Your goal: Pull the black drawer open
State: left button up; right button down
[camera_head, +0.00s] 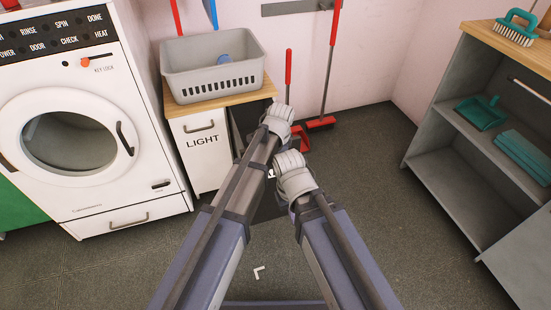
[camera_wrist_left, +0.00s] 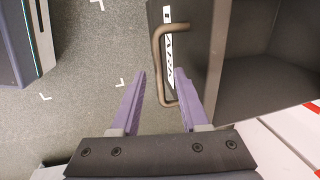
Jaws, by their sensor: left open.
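The black drawer shows in the left wrist view with its dark front (camera_wrist_left: 194,45), a white label strip and a brown bar handle (camera_wrist_left: 157,65). Its hollow inside (camera_wrist_left: 265,60) is seen to the right of the front, so it appears at least partly open. My left gripper (camera_wrist_left: 168,76) is open, with the handle's lower end between its two purple fingertips; contact cannot be told. In the head view the black drawer (camera_head: 236,125) is beside the white LIGHT drawer (camera_head: 198,155), largely hidden by my arms. My right gripper's fingers are not visible.
A grey basket (camera_head: 212,68) stands on the wooden top above the drawers. A white washing machine (camera_head: 60,115) is at left. A red broom (camera_head: 322,122) leans at the wall. A grey shelf unit (camera_head: 455,165) is at right. The floor between is clear.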

pick_arm(q)
notch_tip(320, 180, up, 10)
jog(key=p, duration=0.9)
jog(key=shift+f, duration=0.2)
jog(key=s+a+n+g, duration=0.1)
jog(key=s+a+n, duration=1.3)
jog(key=s+a, duration=0.3)
jog(key=s+d+r+m+p, duration=0.1)
jog(key=d+r+p, duration=0.2)
jog(key=r+p, duration=0.4)
jog(key=s+d+r+m+p, duration=0.1)
jog(key=s+d+r+p, duration=0.1)
jog(key=r+p, duration=0.6)
jog(key=s+d+r+m+g+p, duration=0.1)
jog(key=s+d+r+p, duration=0.1)
jog(key=d+r+p, duration=0.3)
notch_tip(320, 180, up, 3)
jog(key=p, duration=0.3)
jog(key=shift+f+y, duration=0.15)
jog(key=shift+y, duration=0.15)
